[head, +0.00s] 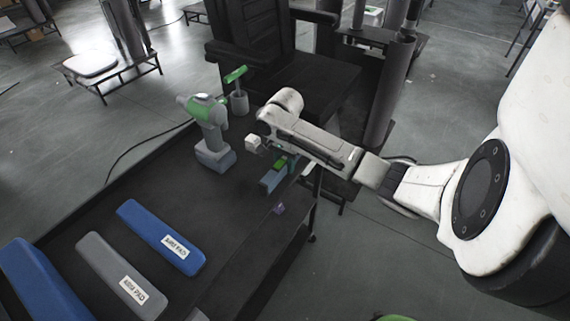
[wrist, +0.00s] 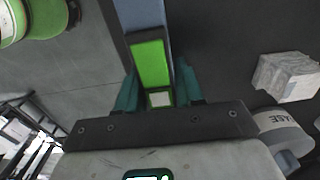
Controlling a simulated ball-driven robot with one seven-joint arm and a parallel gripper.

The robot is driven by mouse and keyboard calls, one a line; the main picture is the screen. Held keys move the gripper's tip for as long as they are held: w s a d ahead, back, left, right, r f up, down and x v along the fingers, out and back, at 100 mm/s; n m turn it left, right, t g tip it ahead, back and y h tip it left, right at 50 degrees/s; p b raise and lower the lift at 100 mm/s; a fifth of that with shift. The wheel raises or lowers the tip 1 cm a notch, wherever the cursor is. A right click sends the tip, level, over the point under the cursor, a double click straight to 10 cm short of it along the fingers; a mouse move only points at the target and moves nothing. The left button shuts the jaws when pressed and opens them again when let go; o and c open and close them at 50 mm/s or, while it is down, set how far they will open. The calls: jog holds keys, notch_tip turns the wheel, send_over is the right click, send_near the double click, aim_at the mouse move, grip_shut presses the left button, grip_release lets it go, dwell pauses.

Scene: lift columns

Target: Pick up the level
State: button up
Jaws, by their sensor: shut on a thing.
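The level is a blue-grey bar with a bright green part; in the head view the level (head: 271,180) is over the right edge area of the dark table, below my arm's end. In the wrist view the level (wrist: 150,58) runs up from between my teal fingers. My gripper (wrist: 158,88) is shut on it, with one finger along each side. In the head view my gripper (head: 285,161) is partly hidden by the wrist. Whether the level touches the table cannot be told.
A grey-green drill (head: 212,135) and a cup (head: 239,103) with a green-handled tool stand to the left. A small white block (head: 252,142) is close by. Blue pad (head: 160,235) and grey pad (head: 118,272) lie in front. A black chair (head: 285,85) stands behind.

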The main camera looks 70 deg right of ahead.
grip_shut()
jog(key=shift+r, duration=0.1)
